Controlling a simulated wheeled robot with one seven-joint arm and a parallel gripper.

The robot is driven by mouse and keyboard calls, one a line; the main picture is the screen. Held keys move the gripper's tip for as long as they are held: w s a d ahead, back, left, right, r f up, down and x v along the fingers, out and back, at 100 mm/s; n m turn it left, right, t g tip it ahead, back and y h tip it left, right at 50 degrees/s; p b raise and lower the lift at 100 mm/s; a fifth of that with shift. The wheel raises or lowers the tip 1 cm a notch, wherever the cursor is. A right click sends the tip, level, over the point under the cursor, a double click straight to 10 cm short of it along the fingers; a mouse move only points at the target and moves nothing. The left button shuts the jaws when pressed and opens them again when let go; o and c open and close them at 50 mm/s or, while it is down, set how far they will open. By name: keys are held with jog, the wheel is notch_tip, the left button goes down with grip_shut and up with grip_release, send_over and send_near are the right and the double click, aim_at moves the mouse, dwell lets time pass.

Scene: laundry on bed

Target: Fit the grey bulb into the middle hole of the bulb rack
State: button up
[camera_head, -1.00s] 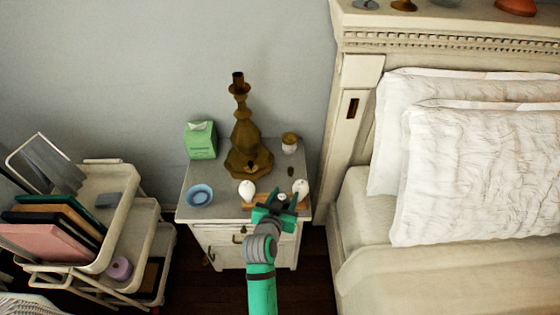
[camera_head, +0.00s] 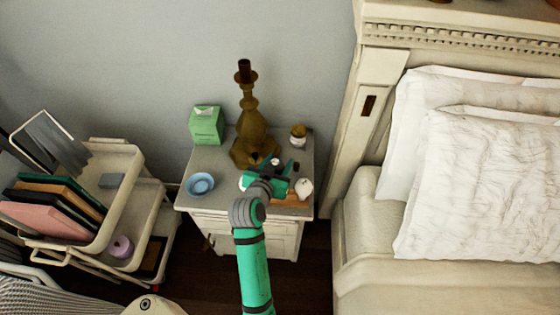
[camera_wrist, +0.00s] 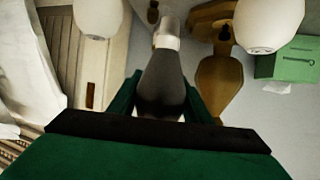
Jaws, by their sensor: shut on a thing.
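My gripper (camera_head: 286,168) is over the nightstand, above the wooden bulb rack (camera_head: 292,202). In the wrist view, my gripper (camera_wrist: 160,108) is shut on the grey bulb (camera_wrist: 162,78), whose pale metal cap points away from the jaws. I cannot make out the grey bulb in the head view. A white bulb (camera_head: 304,187) stands at the rack's right end. The middle hole is hidden.
A brass candlestick (camera_head: 254,130) stands close behind my gripper. A green box (camera_head: 206,125), a blue bowl (camera_head: 200,184) and a small lidded jar (camera_head: 298,136) share the nightstand (camera_head: 222,205). A cart (camera_head: 125,205) stands left, the bed (camera_head: 450,275) right.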

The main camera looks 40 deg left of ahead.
jog(key=shift+f, duration=0.1)
notch_tip(320, 180, down, 8)
dwell(0.8)
jog(key=shift+s+f, duration=0.1)
jog(key=shift+f, duration=0.65)
dwell(1.2)
jog(key=o, duration=1.1)
jog(key=v, duration=1.1)
